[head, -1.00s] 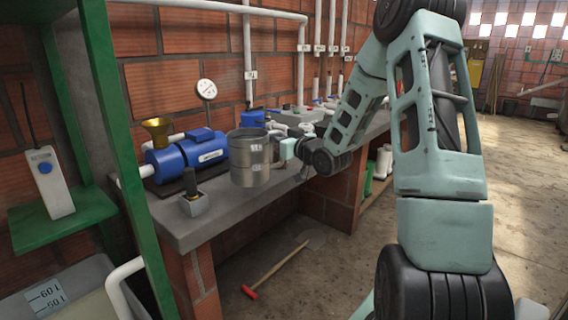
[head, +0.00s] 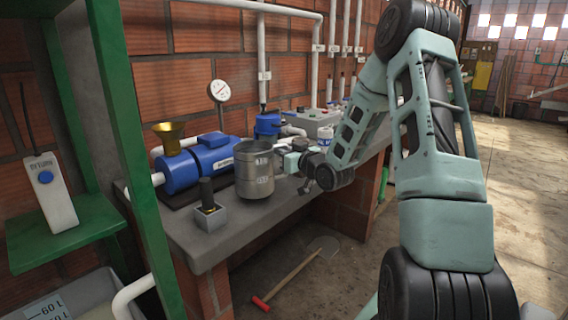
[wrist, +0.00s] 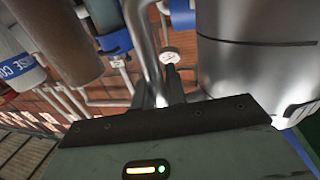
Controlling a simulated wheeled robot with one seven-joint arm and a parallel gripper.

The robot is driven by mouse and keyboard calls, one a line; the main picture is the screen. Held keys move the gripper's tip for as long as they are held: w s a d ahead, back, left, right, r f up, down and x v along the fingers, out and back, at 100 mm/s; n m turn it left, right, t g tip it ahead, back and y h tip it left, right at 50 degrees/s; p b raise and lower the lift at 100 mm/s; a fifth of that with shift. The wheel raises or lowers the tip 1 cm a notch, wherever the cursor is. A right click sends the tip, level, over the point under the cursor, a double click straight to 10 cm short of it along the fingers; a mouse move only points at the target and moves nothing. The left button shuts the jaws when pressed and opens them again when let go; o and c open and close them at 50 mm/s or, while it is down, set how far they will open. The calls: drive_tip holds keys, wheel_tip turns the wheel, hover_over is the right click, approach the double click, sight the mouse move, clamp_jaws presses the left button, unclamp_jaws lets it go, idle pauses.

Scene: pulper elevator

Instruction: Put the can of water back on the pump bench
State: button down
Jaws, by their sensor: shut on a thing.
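The can of water (head: 255,178) is a grey metal can with pale markings. It is upright over the front part of the grey pump bench (head: 215,245); whether its base touches the top I cannot tell. My gripper (head: 284,161) is at the can's right side, shut on it, apparently by the handle. In the wrist view the can's shiny wall (wrist: 250,60) fills the right side, and a metal bar, likely its handle, runs down to my gripper (wrist: 165,92). The contact itself is partly hidden.
A blue pump (head: 195,162) with a brass funnel (head: 169,137) stands behind the can. A small grey block with a black handle (head: 209,211) is close at its left. A green shelf frame (head: 130,130) rises at left.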

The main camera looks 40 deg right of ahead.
drive_tip(key=shift+f, duration=1.6)
drive_tip(key=shift+f+b, duration=0.2)
drive_tip(key=shift+b, duration=0.1)
drive_tip(key=c, duration=1.4)
unclamp_jaws()
drive_tip(key=shift+r, duration=0.1)
drive_tip(key=shift+c, duration=0.2)
drive_tip(key=s+a, duration=0.1)
drive_tip(key=s, duration=1.1)
drive_tip(key=shift+a, duration=0.25)
